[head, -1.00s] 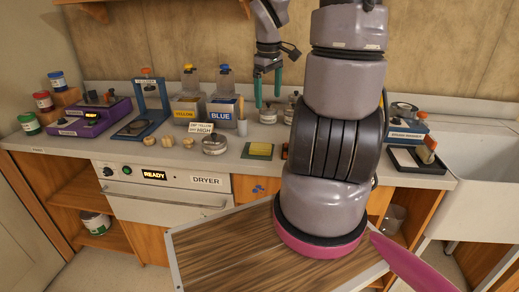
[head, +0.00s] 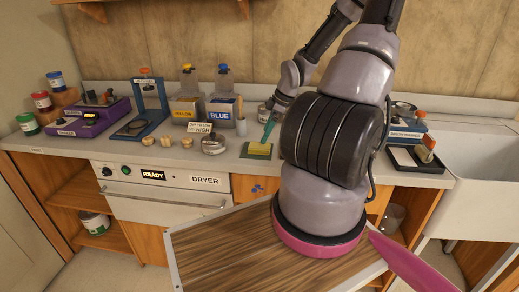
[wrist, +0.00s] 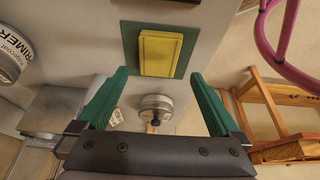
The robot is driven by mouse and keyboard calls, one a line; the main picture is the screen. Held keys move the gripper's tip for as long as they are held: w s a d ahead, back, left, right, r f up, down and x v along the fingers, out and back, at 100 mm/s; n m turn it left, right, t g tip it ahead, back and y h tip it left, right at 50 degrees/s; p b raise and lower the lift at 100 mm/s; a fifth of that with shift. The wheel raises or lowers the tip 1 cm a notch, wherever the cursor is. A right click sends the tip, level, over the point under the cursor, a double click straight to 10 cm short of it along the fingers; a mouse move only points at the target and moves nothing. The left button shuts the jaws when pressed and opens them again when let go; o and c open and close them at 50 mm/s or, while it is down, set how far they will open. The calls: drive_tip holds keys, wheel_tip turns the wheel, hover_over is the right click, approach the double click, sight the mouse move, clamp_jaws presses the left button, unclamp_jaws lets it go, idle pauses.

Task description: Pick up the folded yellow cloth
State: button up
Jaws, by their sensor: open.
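In the wrist view the yellow cloth (wrist: 160,54) is a neat rectangle on the green mat (wrist: 130,38), beyond my fingertips. My gripper (head: 267,133) is just above and beside the cloth in the head view, tilted down towards it. In the wrist view my gripper (wrist: 160,75) is open with its two green fingers wide apart and nothing between them. The cloth appears to lie roughly in line with the gap.
Left of the mat stand a round tin (head: 214,146), small wooden knobs (head: 167,142), and yellow (head: 186,112) and blue (head: 221,113) labelled containers. A sink (head: 480,160) is at the right. The dryer (head: 165,190) is below the counter.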

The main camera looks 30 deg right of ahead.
sight(259, 146)
drive_tip(key=shift+x, duration=2.95)
drive_tip(key=c, duration=1.2)
